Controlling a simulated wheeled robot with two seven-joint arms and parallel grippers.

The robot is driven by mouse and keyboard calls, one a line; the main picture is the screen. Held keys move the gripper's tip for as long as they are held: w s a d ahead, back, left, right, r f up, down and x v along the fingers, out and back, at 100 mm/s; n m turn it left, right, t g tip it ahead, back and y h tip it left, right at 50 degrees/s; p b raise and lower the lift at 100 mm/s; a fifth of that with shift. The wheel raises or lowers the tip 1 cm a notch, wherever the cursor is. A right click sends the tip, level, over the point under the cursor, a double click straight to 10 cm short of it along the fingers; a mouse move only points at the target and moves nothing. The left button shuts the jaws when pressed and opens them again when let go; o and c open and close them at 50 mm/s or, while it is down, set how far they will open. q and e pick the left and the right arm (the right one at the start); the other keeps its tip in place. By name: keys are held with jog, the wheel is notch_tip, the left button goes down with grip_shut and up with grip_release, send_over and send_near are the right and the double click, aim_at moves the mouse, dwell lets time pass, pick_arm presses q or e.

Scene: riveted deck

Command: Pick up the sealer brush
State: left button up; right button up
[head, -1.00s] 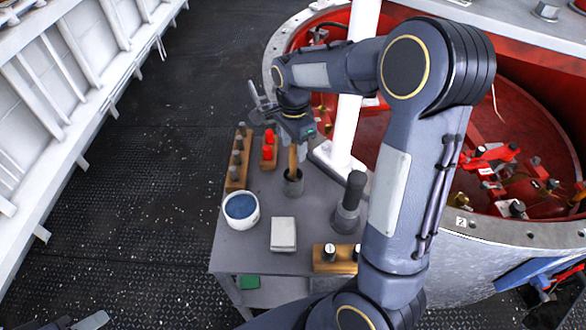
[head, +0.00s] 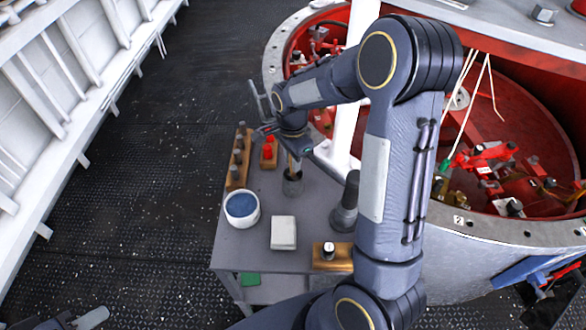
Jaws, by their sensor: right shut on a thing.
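The sealer brush (head: 293,167) stands in a small dark cup (head: 292,187) on the grey bench; a short tan length shows between the cup and my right gripper. The cup hides its lower end and the gripper its upper part. My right gripper (head: 297,152) is above the cup, pointing down, shut on the brush. A grey part at the lower left edge looks like my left gripper (head: 88,319); it is far from the bench and its jaws cannot be made out.
The bench (head: 250,258) also holds a white tub (head: 241,208) with blue contents, a pale block (head: 283,233), a dark cylindrical tool (head: 345,205) and wooden racks (head: 238,172). A white post (head: 350,110) and the red-lined round pit (head: 510,100) lie behind and to the right.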

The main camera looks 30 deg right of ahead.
jog(key=shift+r, duration=0.1)
grip_shut()
notch_tip(320, 180, up, 10)
jog(key=shift+f+b, duration=0.1)
jog(key=shift+b, duration=0.45)
pick_arm(q)
jog(key=shift+f, duration=0.55)
dwell(1.2)
